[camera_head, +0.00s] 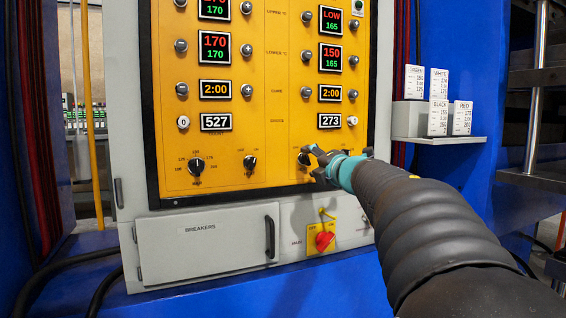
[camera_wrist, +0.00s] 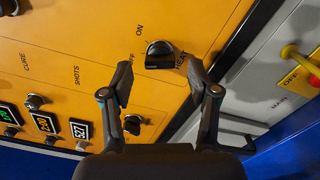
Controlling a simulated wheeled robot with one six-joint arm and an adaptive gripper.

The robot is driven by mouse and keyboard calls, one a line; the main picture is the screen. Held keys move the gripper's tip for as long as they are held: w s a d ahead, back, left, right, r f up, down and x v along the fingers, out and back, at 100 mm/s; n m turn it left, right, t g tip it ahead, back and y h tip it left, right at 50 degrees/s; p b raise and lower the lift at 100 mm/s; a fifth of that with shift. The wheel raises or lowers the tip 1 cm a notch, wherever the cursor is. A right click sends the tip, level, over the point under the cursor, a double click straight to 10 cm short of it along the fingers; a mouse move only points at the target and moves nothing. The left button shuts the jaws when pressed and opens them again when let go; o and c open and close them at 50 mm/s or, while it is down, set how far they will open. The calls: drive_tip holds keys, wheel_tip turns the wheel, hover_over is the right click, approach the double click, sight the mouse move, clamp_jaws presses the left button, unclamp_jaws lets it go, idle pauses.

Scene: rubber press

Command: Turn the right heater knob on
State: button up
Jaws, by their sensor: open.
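The right heater knob (camera_wrist: 160,52) is black and sits on the yellow panel, with ON, OFF and HEAT lettering around it in the wrist view. In the head view the same knob (camera_head: 304,159) is partly covered by my gripper (camera_head: 316,160). In the wrist view my gripper (camera_wrist: 159,72) is open, with one fingertip on each side of the knob and nothing held. The knob lies just ahead of and between the tips; I cannot tell whether they touch it. Its exact pointer setting is unclear.
The left heater knob (camera_head: 250,162) and a left dial (camera_head: 196,166) are on the same panel. A red main switch (camera_head: 325,240) and breaker door (camera_head: 205,247) are below.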

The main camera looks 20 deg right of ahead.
sight(306, 160)
drive_tip(key=shift+w, duration=1.2)
clamp_jaws()
